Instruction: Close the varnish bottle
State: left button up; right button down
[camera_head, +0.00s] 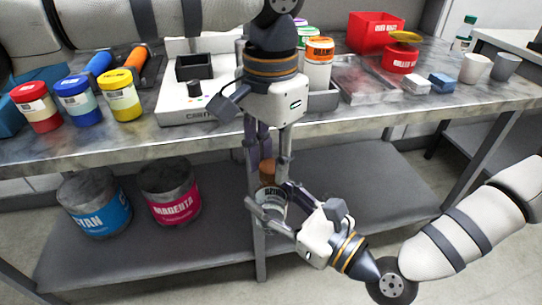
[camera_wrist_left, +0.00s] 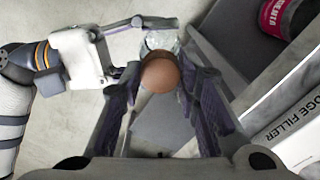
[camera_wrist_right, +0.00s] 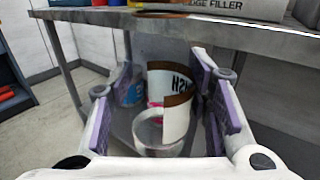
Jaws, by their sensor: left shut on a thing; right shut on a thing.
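The varnish bottle (camera_head: 272,207) is a small clear jar with a white label with brown bands. It is held in front of the table, below its edge. My right gripper (camera_head: 270,208) is shut on it; the label (camera_wrist_right: 178,90) shows between the fingers in the right wrist view. My left gripper (camera_head: 268,163) points down and is shut on the brown cap (camera_head: 267,171), which also shows round between the fingers in the left wrist view (camera_wrist_left: 160,73). The cap is above the bottle, with a gap visible in the right wrist view. The cap partly hides the bottle (camera_wrist_left: 163,40) in the left wrist view.
The table (camera_head: 180,143) edge runs just behind my grippers. A lower shelf (camera_head: 330,190) holds a cyan pail (camera_head: 95,205) and a magenta pail (camera_head: 170,190). Jars, a scale (camera_head: 195,105) and a red bin (camera_head: 375,32) stand on top.

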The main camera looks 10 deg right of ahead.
pick_arm(q)
jog(key=shift+m, duration=1)
jog(key=o, duration=0.7)
jog(key=shift+r, duration=0.15)
